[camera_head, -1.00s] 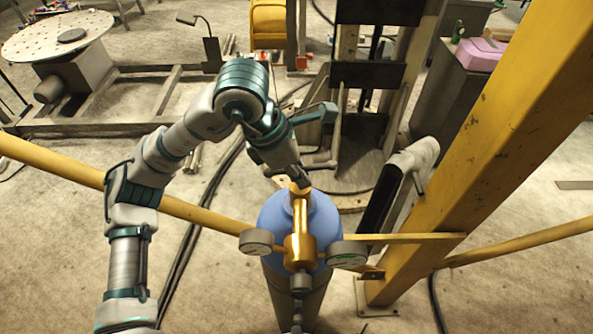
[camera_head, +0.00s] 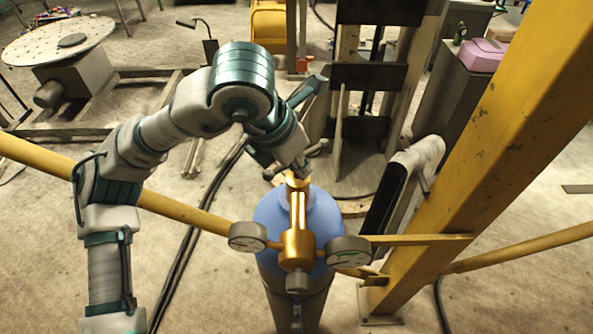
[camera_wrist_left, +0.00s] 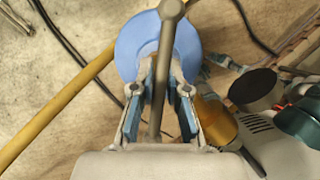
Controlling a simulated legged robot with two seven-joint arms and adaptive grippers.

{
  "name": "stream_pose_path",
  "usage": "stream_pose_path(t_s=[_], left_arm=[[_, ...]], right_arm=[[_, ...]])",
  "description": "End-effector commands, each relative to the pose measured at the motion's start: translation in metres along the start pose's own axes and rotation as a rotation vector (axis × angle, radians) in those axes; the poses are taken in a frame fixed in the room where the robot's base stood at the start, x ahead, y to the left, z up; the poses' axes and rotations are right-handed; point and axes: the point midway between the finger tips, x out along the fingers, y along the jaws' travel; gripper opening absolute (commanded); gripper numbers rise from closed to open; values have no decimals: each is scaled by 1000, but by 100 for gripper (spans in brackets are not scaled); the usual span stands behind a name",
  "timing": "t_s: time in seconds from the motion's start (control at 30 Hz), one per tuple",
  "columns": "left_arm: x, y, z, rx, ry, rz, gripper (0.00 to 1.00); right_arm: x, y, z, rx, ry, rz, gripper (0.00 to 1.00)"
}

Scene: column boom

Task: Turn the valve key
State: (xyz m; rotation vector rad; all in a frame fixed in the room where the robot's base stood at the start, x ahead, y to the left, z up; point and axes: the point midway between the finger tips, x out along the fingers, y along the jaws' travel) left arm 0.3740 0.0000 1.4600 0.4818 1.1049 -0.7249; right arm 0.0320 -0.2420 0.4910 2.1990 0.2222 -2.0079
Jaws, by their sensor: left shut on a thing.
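The valve key (camera_wrist_left: 163,60) is a grey bar with a round knob at one end. In the left wrist view it runs between the two blue-padded fingers of my left gripper (camera_wrist_left: 160,92), which is shut on it. In the head view my left gripper (camera_head: 292,166) is over the top of the blue gas cylinder (camera_head: 268,215), and a grey end of the key (camera_head: 318,147) sticks out to its right. The brass valve body (camera_head: 297,245) sits in front, between two round gauges (camera_head: 248,237) (camera_head: 348,251). The key's seat is hidden by the gripper. My right gripper is out of view.
A yellow rail (camera_head: 185,209) passes behind the cylinder. A thick yellow post (camera_head: 500,160) stands close on the right, with a yellow bar (camera_head: 415,240) reaching towards the gauges. Dark cables (camera_head: 195,245) lie on the floor. Bare floor shows at the lower left.

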Motion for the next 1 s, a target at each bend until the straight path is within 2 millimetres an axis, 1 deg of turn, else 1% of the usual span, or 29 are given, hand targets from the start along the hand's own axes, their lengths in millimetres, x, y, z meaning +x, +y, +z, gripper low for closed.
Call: stream_pose_path(t_s=[0.03, 0.1, 0.5, 0.7, 1.0], left_arm=[[4, 0, -1, -39, 0, 20, 0], [4, 0, -1, -100, 0, 46, 0], [3, 0, 0, -452, 1, 191, 0], [3, 0, 0, -621, 1, 262, 0], [2, 0, 0, -819, 1, 344, 0]], right_arm=[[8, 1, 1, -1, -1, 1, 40], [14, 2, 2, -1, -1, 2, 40], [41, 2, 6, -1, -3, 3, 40], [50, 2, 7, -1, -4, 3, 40], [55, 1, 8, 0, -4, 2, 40]])
